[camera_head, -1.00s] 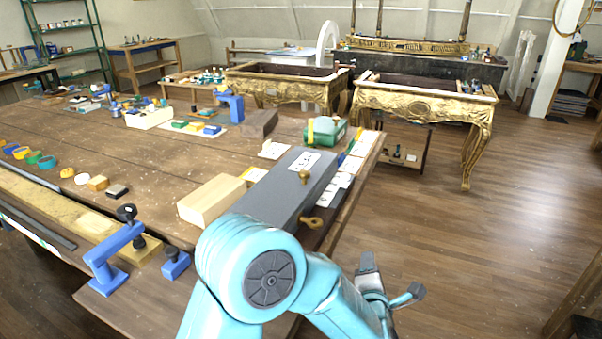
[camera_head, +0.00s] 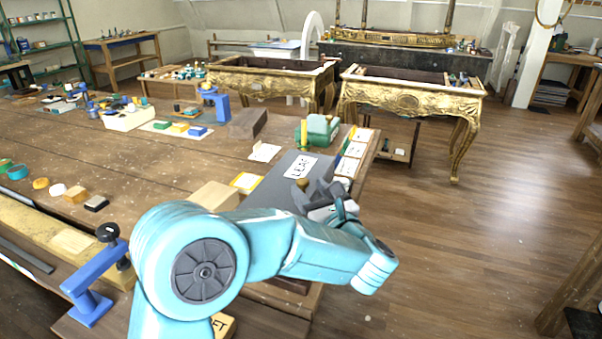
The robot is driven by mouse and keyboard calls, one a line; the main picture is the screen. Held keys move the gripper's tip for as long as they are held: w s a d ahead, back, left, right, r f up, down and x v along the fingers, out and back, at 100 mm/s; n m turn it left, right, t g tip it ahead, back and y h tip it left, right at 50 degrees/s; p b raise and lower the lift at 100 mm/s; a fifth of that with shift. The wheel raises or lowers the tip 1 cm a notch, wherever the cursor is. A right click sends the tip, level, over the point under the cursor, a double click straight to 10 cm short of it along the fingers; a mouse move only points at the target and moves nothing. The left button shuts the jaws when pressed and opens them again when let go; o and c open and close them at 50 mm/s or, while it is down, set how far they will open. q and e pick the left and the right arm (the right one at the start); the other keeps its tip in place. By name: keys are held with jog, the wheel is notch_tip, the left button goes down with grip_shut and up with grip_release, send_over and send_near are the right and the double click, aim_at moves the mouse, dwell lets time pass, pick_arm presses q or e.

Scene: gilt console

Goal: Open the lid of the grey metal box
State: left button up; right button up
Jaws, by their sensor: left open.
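The grey metal box (camera_head: 268,198) lies near the table's right edge, with a white label reading LEAF on its lid. The lid looks shut. A small brass knob (camera_head: 302,183) on the lid shows beside my left gripper's fingers. My left gripper (camera_head: 318,191) is open, over the right part of the box near the knob. Whether a finger touches the knob or lid cannot be told. My arm and gripper hide the box's near end and its front brass fitting. My right gripper is not in view.
A blue clamp (camera_head: 90,300) stands at the near left edge. Open floor lies to the right.

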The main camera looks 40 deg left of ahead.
aim_at(302, 180)
pick_arm(q)
jog(key=x, duration=0.4)
jog(key=shift+w+p, duration=0.2)
jog(key=shift+p, duration=0.2)
jog(key=shift+w+a, duration=0.15)
jog(key=shift+a, duration=0.35)
jog(key=shift+d+f, duration=0.1)
jog(key=shift+c, duration=0.7)
grip_shut()
